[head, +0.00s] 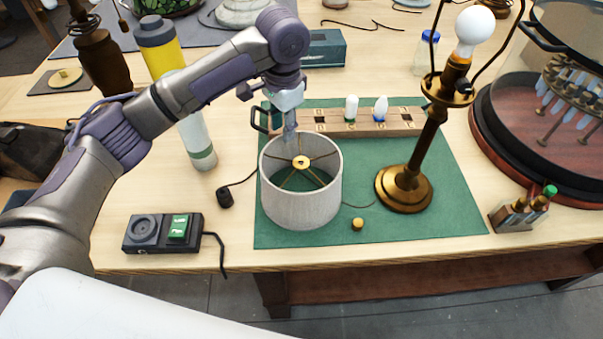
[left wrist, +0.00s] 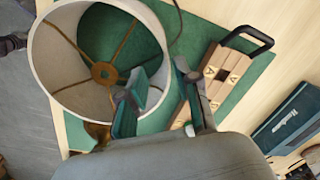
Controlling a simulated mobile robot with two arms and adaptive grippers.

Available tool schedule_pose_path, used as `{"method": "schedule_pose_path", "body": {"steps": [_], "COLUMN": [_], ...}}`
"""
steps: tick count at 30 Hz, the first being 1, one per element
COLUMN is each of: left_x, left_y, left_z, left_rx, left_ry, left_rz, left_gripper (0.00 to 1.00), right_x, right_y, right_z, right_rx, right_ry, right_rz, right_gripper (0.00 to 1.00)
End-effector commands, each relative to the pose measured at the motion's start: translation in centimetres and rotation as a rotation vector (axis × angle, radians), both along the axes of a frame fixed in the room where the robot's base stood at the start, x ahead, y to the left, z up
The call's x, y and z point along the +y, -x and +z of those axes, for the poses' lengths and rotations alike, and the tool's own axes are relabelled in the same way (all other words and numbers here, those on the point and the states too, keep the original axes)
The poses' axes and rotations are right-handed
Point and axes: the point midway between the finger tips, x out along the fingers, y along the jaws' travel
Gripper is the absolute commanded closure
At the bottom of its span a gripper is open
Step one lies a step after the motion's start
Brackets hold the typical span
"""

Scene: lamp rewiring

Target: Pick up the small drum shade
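The small drum shade (head: 300,200), pale grey with a brass spider frame inside, stands on the green mat (head: 440,225). It also shows in the left wrist view (left wrist: 52,65), open end facing the camera. My left gripper (head: 289,130) is at the shade's far rim. In the left wrist view my left gripper (left wrist: 160,80) is open, with one finger over the shade's inside and the other outside it, so the rim lies between them in the picture. Whether the fingers touch the shade cannot be told. My right gripper is not in view.
A brass lamp (head: 412,170) with a white bulb (head: 475,26) stands right of the shade. A wooden bulb rack (head: 340,126) is just behind it. A small brass knob (head: 357,223) lies on the mat. A switch box (head: 162,233) and pale bottle (head: 197,140) stand left.

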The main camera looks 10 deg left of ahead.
Motion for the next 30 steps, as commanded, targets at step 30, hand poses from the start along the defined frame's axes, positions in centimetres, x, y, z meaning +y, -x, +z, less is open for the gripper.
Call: {"method": "schedule_pose_path", "body": {"steps": [30], "left_x": [1.3], "left_y": [-0.4], "left_z": [-8.5], "left_rx": [-0.001], "left_ry": [0.000], "left_rz": [0.000], "left_gripper": [0.74], "right_x": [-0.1], "right_y": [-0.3], "right_z": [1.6], "right_rx": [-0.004], "right_ry": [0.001], "right_rz": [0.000], "right_gripper": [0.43]}}
